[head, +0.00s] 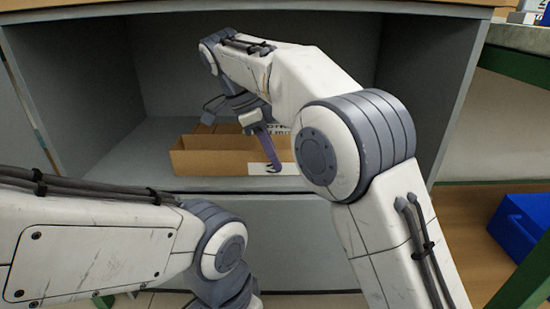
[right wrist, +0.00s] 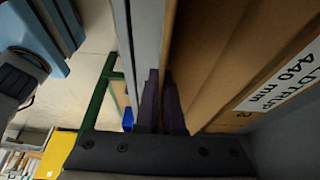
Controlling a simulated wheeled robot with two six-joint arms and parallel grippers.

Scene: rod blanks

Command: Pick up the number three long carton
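An open brown long carton (head: 215,162) lies on the cabinet shelf with a white label (head: 267,169) at its front right. The right wrist view shows brown carton walls (right wrist: 205,60) and a white label (right wrist: 285,82) reading "440 mm"; a small mark beside it may be a 3. My right gripper (head: 272,165) reaches down at the carton's front. In the right wrist view its dark fingers (right wrist: 162,100) are close together, and a carton edge runs up to their narrow gap. Whether they pinch the wall is unclear. My left gripper is out of view.
The grey cabinet (head: 80,100) encloses the shelf on both sides and behind. A second label shows partly behind my right arm. A blue bin (head: 520,225) stands low at the right, near a green-framed table (head: 515,62). The shelf left of the carton is clear.

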